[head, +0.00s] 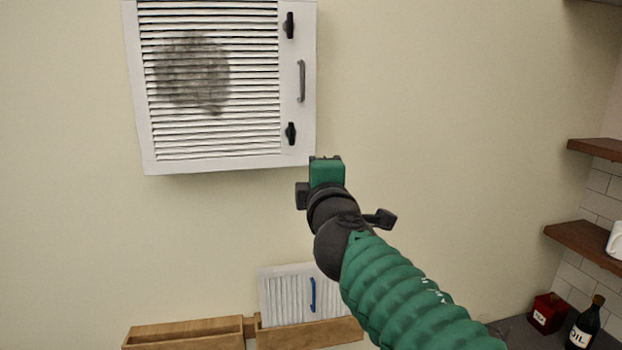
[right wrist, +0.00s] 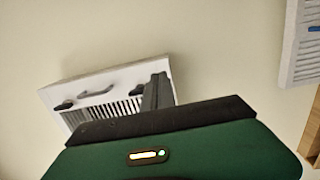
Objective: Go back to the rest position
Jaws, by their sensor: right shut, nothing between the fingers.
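My right arm comes in from the lower right of the head view, and its green and black gripper (head: 326,160) is raised in front of the wall, just below the lower right corner of the white louvered cabinet (head: 222,160). The gripper is shut and empty. In the right wrist view the dark finger (right wrist: 158,90) overlaps the cabinet (right wrist: 75,86) behind it; I cannot tell a contact. The cabinet door is closed, with a grey handle (head: 301,81), two black latches and a dark smudge on its slats. My left gripper is not in view.
Below, a small white louvered panel (head: 287,293) with a blue handle stands by wooden boxes (head: 190,330). At right are wooden shelves (head: 585,240), a red box (head: 547,312) and an oil bottle (head: 586,325) on a dark counter. The wall between is bare.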

